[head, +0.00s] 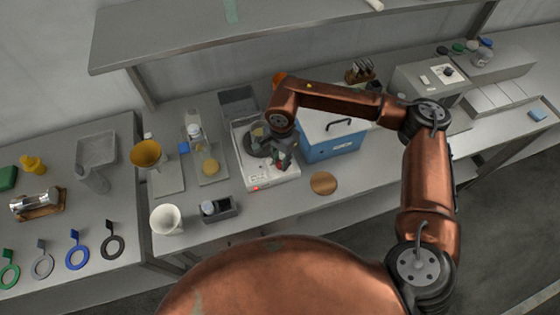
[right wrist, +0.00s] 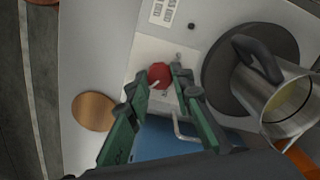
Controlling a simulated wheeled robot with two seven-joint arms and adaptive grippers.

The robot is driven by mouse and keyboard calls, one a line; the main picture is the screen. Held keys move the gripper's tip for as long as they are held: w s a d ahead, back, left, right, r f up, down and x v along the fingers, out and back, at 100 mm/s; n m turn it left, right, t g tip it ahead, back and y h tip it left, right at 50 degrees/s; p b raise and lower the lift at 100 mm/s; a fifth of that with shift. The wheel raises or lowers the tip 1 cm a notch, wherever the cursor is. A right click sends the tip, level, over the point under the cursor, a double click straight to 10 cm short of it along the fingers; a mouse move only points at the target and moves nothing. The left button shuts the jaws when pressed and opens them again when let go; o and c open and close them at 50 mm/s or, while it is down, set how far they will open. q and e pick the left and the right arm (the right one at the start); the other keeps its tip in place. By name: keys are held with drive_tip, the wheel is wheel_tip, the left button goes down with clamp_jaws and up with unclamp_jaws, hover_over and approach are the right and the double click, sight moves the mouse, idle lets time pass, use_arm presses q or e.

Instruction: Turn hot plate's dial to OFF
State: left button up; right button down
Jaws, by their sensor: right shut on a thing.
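The hot plate (head: 268,183) is a white box on the bench, with a dark round top plate (right wrist: 225,75) and a steel beaker with a black handle (right wrist: 285,98) on it. Its red dial (right wrist: 160,74) shows at the fingertips of my right gripper (right wrist: 160,84) in the right wrist view. The green fingers lie on either side of the dial, shut on it. In the head view my right gripper (head: 283,158) reaches down over the hot plate and hides much of the dial. I cannot read the dial's setting. My left gripper is not in view.
A blue cooler (head: 335,148) with a black handle stands close right of the hot plate. A round wooden coaster (head: 324,183) lies in front. A grey tray (head: 238,103) sits behind. A small dark caddy (head: 220,211) and a white cup (head: 166,219) stand to the left.

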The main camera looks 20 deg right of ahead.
sight(281, 163)
idle(0.3)
drive_tip(key=c, duration=1.7)
unclamp_jaws()
wheel_tip(281, 163, up, 12)
drive_tip(key=shift+r, duration=0.1)
